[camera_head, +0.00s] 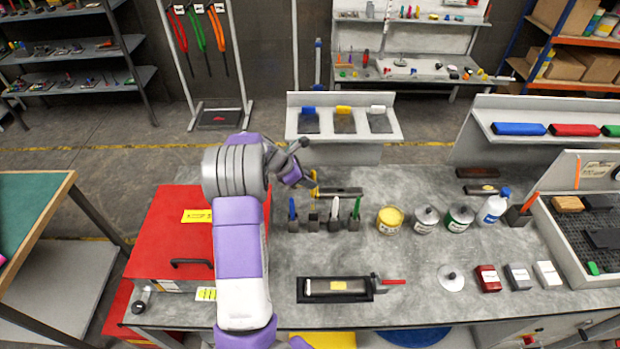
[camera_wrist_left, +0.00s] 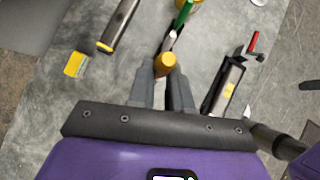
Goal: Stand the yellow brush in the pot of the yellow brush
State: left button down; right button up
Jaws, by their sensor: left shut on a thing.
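My left gripper (camera_head: 311,182) is shut on the yellow brush (camera_head: 315,190), over the row of small dark pots. In the left wrist view the brush's yellow end (camera_wrist_left: 165,64) shows between the gripper's fingers (camera_wrist_left: 164,92). The pot of the yellow brush (camera_head: 313,222) stands second from the left in the row, directly below the brush. I cannot tell whether the brush's lower end is inside this pot or above it.
Close by stand the blue brush (camera_head: 292,209) on the left, and the white brush (camera_head: 335,208) and green brush (camera_head: 356,209) on the right. A dark bar (camera_head: 342,191) lies behind. A yellow can (camera_head: 389,220) stands further right.

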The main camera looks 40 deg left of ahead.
pick_arm(q)
notch_tip(320, 180, down, 10)
jog(key=b, duration=0.7)
jog(key=shift+w+b, duration=0.3)
jog(key=shift+f+b, duration=0.7)
jog(key=shift+f, duration=0.3)
dwell(0.4)
jog(key=c, duration=1)
grip_release()
jog(key=shift+o, duration=0.2)
jog(key=v, duration=0.7)
jog(key=shift+r, duration=0.25)
jog(key=shift+s, duration=0.15)
